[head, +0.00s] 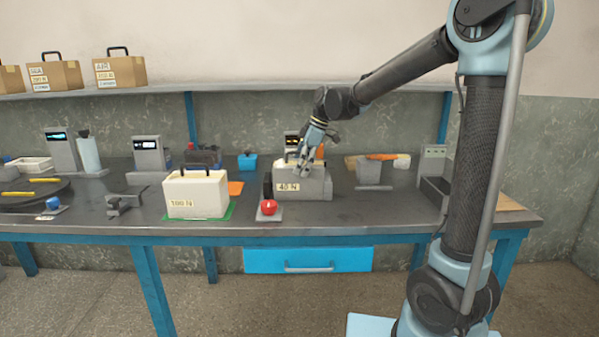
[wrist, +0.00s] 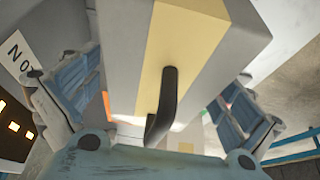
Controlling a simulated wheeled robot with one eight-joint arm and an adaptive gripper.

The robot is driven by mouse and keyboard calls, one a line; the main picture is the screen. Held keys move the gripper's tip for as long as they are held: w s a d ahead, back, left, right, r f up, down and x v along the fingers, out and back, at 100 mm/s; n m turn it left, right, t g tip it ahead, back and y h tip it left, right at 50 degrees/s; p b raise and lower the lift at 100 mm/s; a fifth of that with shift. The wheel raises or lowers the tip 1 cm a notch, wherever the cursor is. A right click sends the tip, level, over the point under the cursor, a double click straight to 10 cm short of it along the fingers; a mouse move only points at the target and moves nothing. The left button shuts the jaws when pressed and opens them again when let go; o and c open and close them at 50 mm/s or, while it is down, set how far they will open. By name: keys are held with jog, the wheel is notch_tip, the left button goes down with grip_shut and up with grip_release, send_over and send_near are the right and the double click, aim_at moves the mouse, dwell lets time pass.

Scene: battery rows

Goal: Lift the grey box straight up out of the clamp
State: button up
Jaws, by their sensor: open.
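The grey box (head: 315,186) carries a "45 N" label and stands on the bench. In the wrist view the grey box (wrist: 220,65) fills the upper middle, with a yellow stripe and a black handle (wrist: 167,105). My gripper (head: 302,168) is at the top of the box in the head view. It is open, and its fingers show left and right of the box in the wrist view. I cannot tell whether they touch it. A dark upright piece (head: 267,186) stands at the box's left end; I cannot tell whether it belongs to the clamp.
A red button (head: 268,207) sits in front of the box's left end. A cream "100 N" box (head: 196,192) stands on a green mat to the left. A small vise-like tool (head: 124,203) is farther left.

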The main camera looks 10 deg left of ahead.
jog(key=shift+a+f, duration=0.25)
jog(key=shift+f, duration=0.35)
jog(key=shift+c, duration=0.6)
jog(key=c, duration=1.9)
jog(key=shift+r, duration=5.05)
